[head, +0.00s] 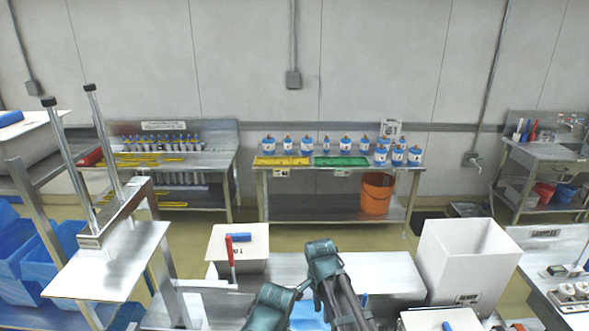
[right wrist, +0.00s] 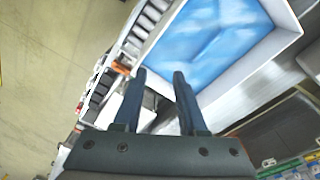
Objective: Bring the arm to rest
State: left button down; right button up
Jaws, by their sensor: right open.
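My right gripper (right wrist: 158,78) shows in the right wrist view with its two dark fingers apart and nothing between them. Beyond the fingertips is a white open box (right wrist: 287,50) with a blue liner (right wrist: 215,45) spread inside it. The fingers appear near the box's edge; I cannot tell how high above it they are. In the head view my dark arm parts rise from the bottom centre, and the fingertips are hard to make out. My left gripper is not in view.
A tall white box (head: 448,266) stands on the metal table right of my arm. A white carton (head: 225,247) with a red-handled tool (head: 231,258) and a blue roll on top stands left. A metal stand (head: 110,262) is farther left. A bench (head: 335,212) with bottles stands behind, across open floor.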

jog(key=s+d+n, duration=0.9)
jog(key=n, duration=0.3)
jog(key=s+a+f+n+b, duration=0.1)
jog(key=s+a+f+b, duration=0.1)
jog(key=f+b, duration=0.4)
jog(key=s+a+f+n+b, duration=0.1)
jog(key=s+a+f+b, duration=0.1)
jog(key=a+f+b, duration=0.3)
jog(key=s+a+f+n+b, duration=0.1)
jog(key=a+f+b, duration=0.2)
jog(key=f+b, duration=0.5)
jog(key=shift+s+a+f+b, duration=0.3)
jog(key=shift+s+a+b, duration=0.05)
jog(key=shift+s, duration=0.05)
